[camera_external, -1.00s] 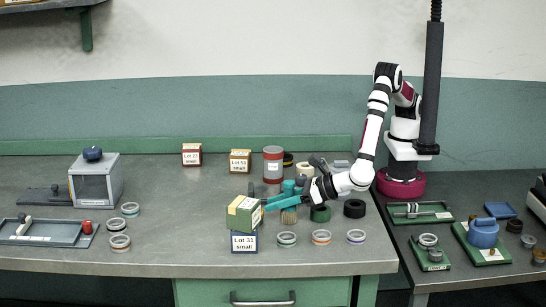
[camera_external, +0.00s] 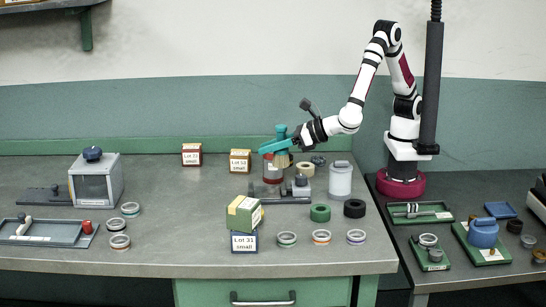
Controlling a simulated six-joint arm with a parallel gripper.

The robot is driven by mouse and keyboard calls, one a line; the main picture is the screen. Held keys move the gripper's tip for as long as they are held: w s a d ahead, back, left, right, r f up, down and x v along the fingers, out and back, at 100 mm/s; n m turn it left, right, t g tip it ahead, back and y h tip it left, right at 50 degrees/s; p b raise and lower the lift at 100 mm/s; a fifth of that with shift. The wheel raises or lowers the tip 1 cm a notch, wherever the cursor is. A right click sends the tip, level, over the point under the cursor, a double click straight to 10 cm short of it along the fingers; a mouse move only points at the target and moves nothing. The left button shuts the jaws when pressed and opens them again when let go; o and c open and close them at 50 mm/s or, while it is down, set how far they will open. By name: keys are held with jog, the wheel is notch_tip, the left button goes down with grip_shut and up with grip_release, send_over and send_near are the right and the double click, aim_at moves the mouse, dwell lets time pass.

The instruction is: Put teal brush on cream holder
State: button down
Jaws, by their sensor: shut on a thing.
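The teal brush (camera_external: 281,130) is upright, with its teal handle on top and tan bristles below. The cream holder appears to be the short cream ring (camera_external: 305,170) on the bench, below and right of the brush. It is empty and apart from the brush.
A grey fixture (camera_external: 281,198) with a knob and a white canister (camera_external: 340,181) stand near the ring. A green ring (camera_external: 320,213) and a black ring (camera_external: 354,208) lie in front. Stacked boxes (camera_external: 244,229) stand at the bench front.

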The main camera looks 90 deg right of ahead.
notch_tip(320, 180, up, 6)
jog(key=m+g+h, duration=0.6)
jog(key=m+h, duration=0.3)
send_over(307, 168)
jog(key=w+d, duration=0.2)
jog(key=d, duration=0.3)
jog(key=f, duration=1.3)
jog(key=shift+a+f, duration=0.2)
jog(key=shift+f, duration=0.05)
jog(key=c, duration=0.6)
grip_release()
jog(key=shift+f, duration=0.1)
